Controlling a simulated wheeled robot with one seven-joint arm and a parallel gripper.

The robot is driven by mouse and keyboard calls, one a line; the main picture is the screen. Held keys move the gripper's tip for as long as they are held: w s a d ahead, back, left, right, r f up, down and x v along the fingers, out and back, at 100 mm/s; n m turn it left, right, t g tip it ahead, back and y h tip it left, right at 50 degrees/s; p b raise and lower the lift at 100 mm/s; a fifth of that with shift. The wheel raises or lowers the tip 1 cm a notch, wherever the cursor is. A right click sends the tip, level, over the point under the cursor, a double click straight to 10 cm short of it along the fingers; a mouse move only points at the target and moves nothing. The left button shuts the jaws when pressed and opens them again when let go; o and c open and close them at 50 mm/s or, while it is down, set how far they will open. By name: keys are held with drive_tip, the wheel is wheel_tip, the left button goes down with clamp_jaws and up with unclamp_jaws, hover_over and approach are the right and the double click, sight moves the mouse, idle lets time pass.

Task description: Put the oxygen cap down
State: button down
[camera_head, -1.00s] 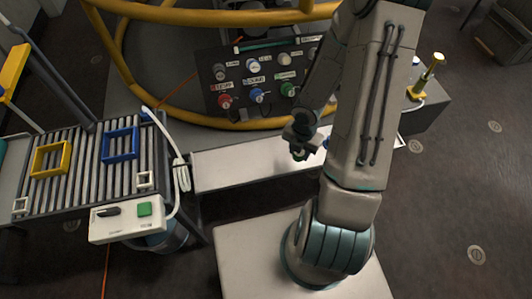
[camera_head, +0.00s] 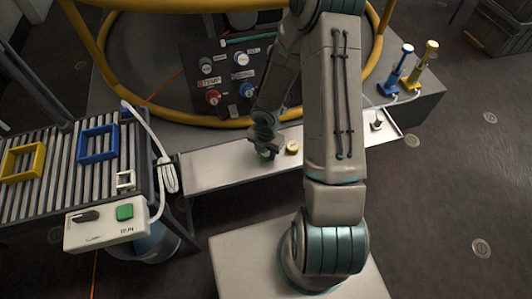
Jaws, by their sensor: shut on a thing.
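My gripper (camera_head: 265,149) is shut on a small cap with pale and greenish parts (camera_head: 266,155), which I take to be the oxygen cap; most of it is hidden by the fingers. The gripper points down over the middle of the long white shelf (camera_head: 215,170). I cannot tell whether the cap touches the shelf. A grey cap-like piece (camera_head: 376,124) stands on the shelf's right end.
A dark panel of coloured connectors (camera_head: 212,97) stands behind, inside a yellow ring rail (camera_head: 180,116). A roller table (camera_head: 60,190) with blue and yellow frames is at left. Blue (camera_head: 397,75) and yellow (camera_head: 424,65) tools stand at right. The shelf's left part is clear.

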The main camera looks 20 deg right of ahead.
drive_tip(key=shift+f, duration=0.1)
drive_tip(key=c, duration=0.9)
unclamp_jaws()
